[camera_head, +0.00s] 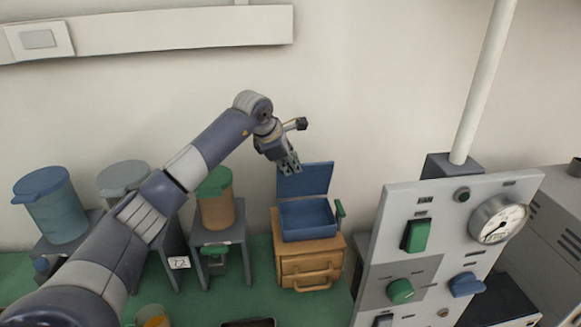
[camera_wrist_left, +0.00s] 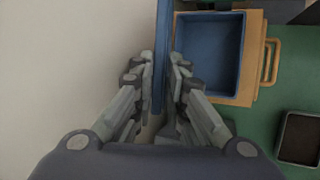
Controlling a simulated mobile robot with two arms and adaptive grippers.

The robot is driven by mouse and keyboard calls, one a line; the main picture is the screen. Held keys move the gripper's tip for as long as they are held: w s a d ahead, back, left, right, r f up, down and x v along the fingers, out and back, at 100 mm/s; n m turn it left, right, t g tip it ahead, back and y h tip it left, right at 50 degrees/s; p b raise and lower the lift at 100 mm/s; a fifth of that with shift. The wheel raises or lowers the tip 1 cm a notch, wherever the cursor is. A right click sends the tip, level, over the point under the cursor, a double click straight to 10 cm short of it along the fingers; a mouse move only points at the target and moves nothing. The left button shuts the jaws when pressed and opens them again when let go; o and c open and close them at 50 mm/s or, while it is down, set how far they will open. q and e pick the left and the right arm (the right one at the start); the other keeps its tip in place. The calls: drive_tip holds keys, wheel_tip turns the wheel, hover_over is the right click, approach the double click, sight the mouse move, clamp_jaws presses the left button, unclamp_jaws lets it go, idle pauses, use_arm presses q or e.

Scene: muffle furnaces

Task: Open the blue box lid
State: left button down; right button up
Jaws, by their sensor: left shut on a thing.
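The blue box (camera_head: 307,219) sits on a small wooden drawer cabinet (camera_head: 308,268). Its blue lid (camera_head: 312,180) stands raised, roughly upright at the back of the box, and the inside shows empty. My left gripper (camera_head: 288,168) is at the lid's top left edge. In the left wrist view the fingers of my left gripper (camera_wrist_left: 161,65) are shut on the lid (camera_wrist_left: 162,30), one on each side of it, and the open box (camera_wrist_left: 208,52) is to the right. My right gripper is not in view.
A control panel (camera_head: 440,245) with a gauge (camera_head: 498,222) stands to the right of the cabinet. Blue (camera_head: 52,205), grey and orange containers with lids stand to the left, partly behind my left arm. A dark tray (camera_wrist_left: 299,138) lies on the green surface.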

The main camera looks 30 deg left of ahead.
use_arm(q)
drive_tip(key=shift+w+r, duration=0.1)
drive_tip(key=shift+r, duration=0.05)
drive_tip(key=c, duration=1.7)
unclamp_jaws()
drive_tip(key=v, duration=1.2)
drive_tip(key=shift+f, duration=0.2)
